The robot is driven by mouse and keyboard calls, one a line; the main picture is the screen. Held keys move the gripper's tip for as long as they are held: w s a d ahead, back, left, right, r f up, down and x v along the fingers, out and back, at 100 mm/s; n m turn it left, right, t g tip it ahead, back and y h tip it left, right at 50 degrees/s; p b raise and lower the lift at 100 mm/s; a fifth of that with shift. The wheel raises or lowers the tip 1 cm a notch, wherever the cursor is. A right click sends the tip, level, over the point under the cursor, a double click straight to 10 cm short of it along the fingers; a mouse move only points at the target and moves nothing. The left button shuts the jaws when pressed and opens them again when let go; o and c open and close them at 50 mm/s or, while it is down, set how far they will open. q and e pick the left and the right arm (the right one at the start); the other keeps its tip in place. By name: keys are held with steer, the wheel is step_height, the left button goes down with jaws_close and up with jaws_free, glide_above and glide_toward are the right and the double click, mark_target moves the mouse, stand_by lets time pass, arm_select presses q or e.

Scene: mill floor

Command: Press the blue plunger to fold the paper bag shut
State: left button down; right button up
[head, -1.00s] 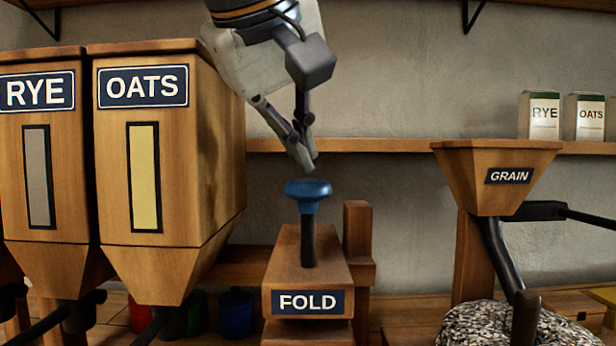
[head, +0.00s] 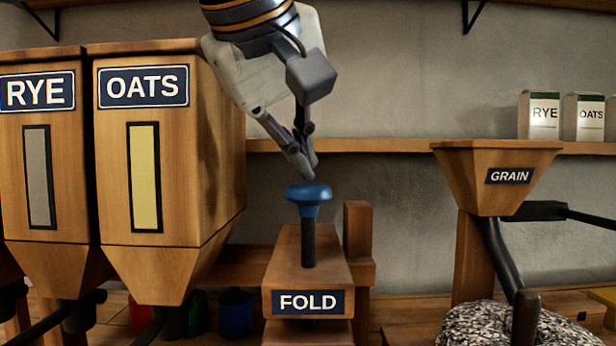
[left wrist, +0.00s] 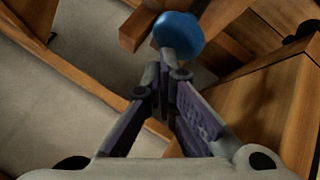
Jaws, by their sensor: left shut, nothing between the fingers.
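The blue plunger (head: 309,194) has a round cap on a dark stem, upright on the wooden press with the FOLD label (head: 322,270). My left gripper (head: 307,172) is shut and empty, pointing down from above. Its fingertips are right at the top of the cap; I cannot tell for sure whether they touch it. In the left wrist view the blue cap (left wrist: 179,36) shows just beyond the closed fingertips (left wrist: 165,78). I see no paper bag. My right gripper is not in view.
The OATS bin (head: 190,210) and RYE bin (head: 75,210) stand close at left. A GRAIN hopper (head: 492,195) is at right. A wooden post (head: 357,230) rises beside the press. Small RYE and OATS boxes stand on the back shelf (head: 390,146).

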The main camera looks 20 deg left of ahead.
arm_select(q)
steer(key=shift+f, duration=1.75)
stand_by(1.1)
steer(key=shift+r, duration=2.55)
steer(key=shift+r, duration=2.5)
